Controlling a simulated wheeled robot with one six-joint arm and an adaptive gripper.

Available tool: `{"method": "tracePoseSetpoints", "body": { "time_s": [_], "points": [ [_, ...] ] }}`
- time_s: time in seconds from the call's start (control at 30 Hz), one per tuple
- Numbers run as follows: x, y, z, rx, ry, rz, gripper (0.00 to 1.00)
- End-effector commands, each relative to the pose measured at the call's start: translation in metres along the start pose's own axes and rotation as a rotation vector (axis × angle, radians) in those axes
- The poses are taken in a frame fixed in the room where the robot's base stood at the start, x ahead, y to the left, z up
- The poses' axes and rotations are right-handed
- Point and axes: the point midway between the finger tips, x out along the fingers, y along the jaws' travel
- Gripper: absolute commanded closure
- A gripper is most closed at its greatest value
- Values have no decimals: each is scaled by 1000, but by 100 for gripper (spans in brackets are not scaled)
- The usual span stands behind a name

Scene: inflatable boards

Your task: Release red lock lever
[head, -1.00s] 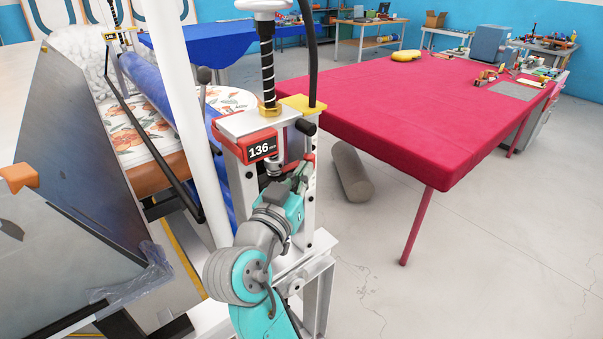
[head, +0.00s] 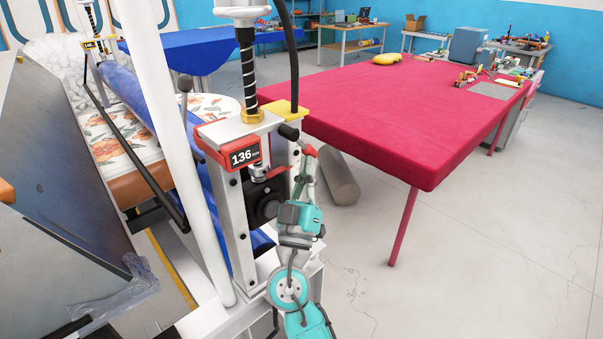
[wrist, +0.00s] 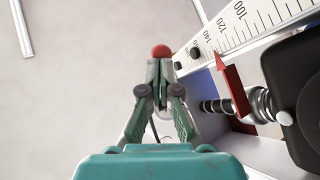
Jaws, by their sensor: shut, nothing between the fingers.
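The red lock lever shows as a small red end (head: 309,150) at the right side of the white post in the head view. In the wrist view a round red knob (wrist: 161,51) sits right at the fingertips. My gripper (head: 307,166) points up beside the post, just below the red end. In the wrist view my gripper (wrist: 161,62) has its fingertips together with nothing between them. Whether they touch the knob, I cannot tell. The rest of the lever is hidden behind the fingers.
The post carries a red display (head: 242,154) reading 136, a threaded spindle (head: 248,75) and a black round part (head: 263,206). A scale (wrist: 240,22) with a red pointer (wrist: 232,85) is close on the right.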

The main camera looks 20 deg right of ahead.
Motion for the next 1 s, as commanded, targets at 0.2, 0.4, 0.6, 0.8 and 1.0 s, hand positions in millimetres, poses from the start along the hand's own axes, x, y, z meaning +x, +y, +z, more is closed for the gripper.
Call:
{"method": "tracePoseSetpoints", "body": {
  "time_s": [0.2, 0.4, 0.6, 0.8, 1.0],
  "points": [
    [8, 4, 3, -34, 67, 2, 100],
    [16, 8, 6, -34, 65, 2, 100],
    [29, 15, 8, -32, 65, 3, 100],
    [41, 22, 8, -32, 65, 3, 100],
    [52, 27, 6, -33, 65, 3, 100]
  ]
}}
